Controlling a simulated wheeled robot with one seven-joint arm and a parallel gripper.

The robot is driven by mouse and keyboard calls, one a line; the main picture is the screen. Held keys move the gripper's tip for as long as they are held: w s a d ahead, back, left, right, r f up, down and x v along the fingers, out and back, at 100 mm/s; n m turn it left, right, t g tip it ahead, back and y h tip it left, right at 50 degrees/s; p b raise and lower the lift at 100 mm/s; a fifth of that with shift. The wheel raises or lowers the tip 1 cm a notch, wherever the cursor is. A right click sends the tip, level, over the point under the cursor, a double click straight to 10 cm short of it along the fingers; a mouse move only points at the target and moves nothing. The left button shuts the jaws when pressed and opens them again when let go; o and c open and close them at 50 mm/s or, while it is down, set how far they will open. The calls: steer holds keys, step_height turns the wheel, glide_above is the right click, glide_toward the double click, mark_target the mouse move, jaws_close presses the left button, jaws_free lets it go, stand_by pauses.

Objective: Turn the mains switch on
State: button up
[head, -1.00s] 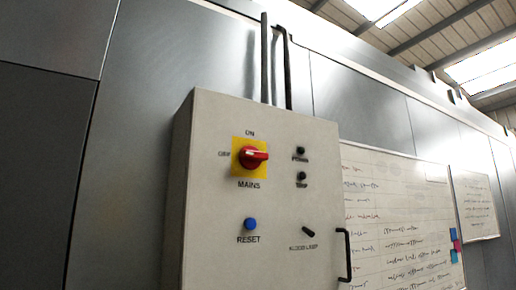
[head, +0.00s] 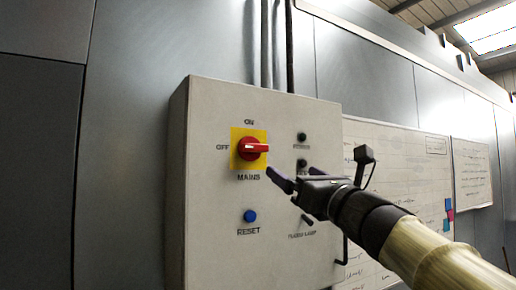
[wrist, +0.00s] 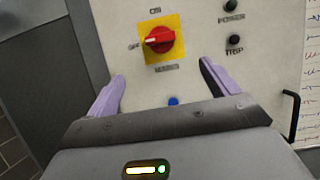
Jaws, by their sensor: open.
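The mains switch (head: 253,148) is a red rotary knob on a yellow plate, on the front of a grey control box (head: 215,190). Its white pointer mark faces left, toward the OFF label; ON is printed above. In the wrist view the knob (wrist: 159,40) sits beyond and between the fingertips. My gripper (head: 283,176) is open, with two purple fingers, to the lower right of the knob in the head view and apart from it. In the wrist view my gripper (wrist: 163,80) has nothing between its fingers.
A blue RESET button (head: 250,216) is below the switch. Two dark indicators, the upper one (head: 302,137), are to its right, with a small black selector (head: 307,220) below. A black handle (wrist: 291,116) is at the box's right edge. A whiteboard (head: 380,150) is behind.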

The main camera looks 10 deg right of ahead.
mark_target(257, 149)
steer(key=shift+w, duration=0.1)
steer(key=p+x, duration=0.9)
steer(key=x, duration=0.7)
steer(key=shift+r+p, duration=0.2)
steer(key=shift+p, duration=0.2)
steer(key=shift+w+a, duration=0.2)
steer(key=shift+w, duration=0.4)
steer(key=c, duration=1)
